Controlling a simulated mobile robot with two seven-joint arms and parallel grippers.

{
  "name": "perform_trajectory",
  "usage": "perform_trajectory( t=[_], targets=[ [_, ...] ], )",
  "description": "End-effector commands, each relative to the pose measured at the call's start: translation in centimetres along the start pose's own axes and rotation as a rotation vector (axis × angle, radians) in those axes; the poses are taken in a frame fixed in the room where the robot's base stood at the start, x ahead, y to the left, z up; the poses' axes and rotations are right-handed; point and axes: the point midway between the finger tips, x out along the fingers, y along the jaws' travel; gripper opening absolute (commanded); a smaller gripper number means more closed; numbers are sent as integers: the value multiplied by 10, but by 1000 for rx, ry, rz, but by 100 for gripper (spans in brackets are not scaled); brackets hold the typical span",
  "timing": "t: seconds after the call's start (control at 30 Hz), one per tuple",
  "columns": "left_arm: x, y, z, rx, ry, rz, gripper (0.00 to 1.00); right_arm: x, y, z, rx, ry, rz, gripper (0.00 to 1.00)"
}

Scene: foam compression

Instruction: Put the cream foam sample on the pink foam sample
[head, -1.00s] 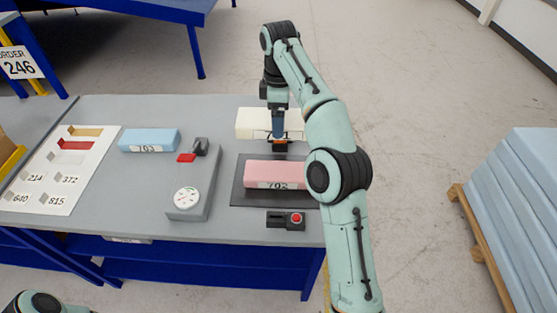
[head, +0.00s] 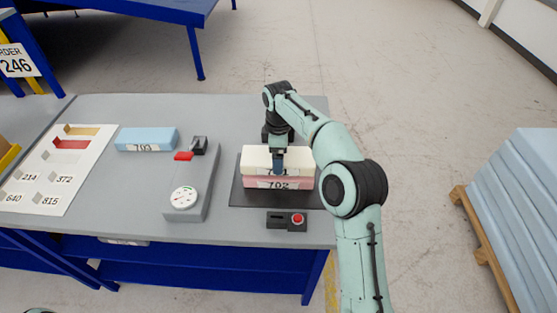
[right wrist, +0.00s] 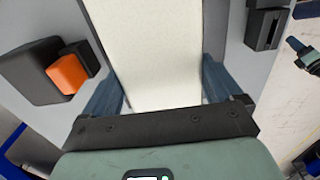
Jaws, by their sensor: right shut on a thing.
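The cream foam sample (head: 255,159) is a pale block directly over the pink foam sample (head: 258,184), with its long sides roughly in line with it. The pink block, labelled 702, lies on a dark flat plate (head: 237,196). My right gripper (head: 279,166) points down and is shut on the cream block across its middle. In the right wrist view the cream block (right wrist: 158,45) fills the space between both fingers. Whether the cream block touches the pink one cannot be told. The wrist view hides the pink block. My left gripper is out of view.
A blue foam block (head: 147,139) labelled 703 lies at the back left. A grey gauge device (head: 185,197) with a red part stands left of the plate. A white sample board (head: 62,170) is at far left.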

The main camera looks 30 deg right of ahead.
Motion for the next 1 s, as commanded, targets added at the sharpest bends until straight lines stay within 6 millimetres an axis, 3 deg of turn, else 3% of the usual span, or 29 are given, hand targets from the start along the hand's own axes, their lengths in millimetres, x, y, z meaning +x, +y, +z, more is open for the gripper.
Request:
perform_trajectory(
  t=[0.03, 0.1, 0.47, 0.5, 0.83, 1.0],
  targets=[
    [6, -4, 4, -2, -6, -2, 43, 13, -1, 1, 1, -2, -3, 64],
    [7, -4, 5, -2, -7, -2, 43, 18, -1, 1, 1, -2, -2, 64],
    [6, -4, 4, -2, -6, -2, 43, 19, 0, 0, 0, 0, 0, 64],
    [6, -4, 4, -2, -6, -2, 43, 20, 0, 0, 0, 0, 1, 99],
    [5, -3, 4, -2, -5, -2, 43, 14, 0, 0, 0, 0, 1, 100],
    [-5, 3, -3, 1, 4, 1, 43, -14, 1, -1, 0, 3, 5, 100]
  ],
)
